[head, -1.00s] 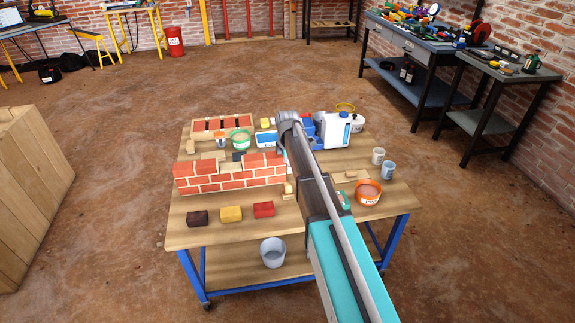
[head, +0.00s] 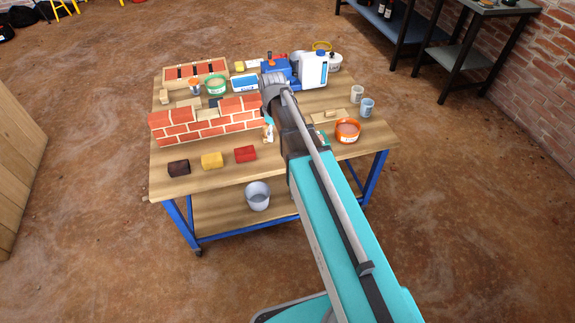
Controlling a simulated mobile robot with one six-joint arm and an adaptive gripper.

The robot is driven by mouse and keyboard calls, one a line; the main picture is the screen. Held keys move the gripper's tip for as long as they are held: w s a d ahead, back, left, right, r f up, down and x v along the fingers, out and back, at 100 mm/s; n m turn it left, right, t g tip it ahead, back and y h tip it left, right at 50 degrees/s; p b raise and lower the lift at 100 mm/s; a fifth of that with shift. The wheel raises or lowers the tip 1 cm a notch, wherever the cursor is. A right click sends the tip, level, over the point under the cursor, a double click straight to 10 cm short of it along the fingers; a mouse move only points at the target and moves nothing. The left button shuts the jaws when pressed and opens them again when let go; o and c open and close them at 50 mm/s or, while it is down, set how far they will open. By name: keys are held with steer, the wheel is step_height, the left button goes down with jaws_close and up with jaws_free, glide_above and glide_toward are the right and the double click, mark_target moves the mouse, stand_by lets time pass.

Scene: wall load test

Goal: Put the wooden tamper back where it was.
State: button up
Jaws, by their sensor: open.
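A small pale wooden piece (head: 268,134), which looks like the tamper, stands on the workbench (head: 215,182) at the right end of the brick wall (head: 208,122). My arm reaches over the bench from the lower right. My gripper (head: 267,121) is mostly hidden behind the arm's wrist, above or beside the wooden piece. It is open. I cannot tell whether it touches the piece.
Dark, yellow and red blocks (head: 245,154) line the bench front. An orange tub (head: 347,131), a wooden float (head: 331,115) and two cups (head: 367,107) are on the right. A white jug (head: 313,68) and a green tub (head: 215,85) stand behind.

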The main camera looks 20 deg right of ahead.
steer(key=s+m, duration=0.9)
steer(key=s, duration=0.6)
steer(key=shift+s+m, duration=0.3)
steer(key=shift+c, duration=1.1)
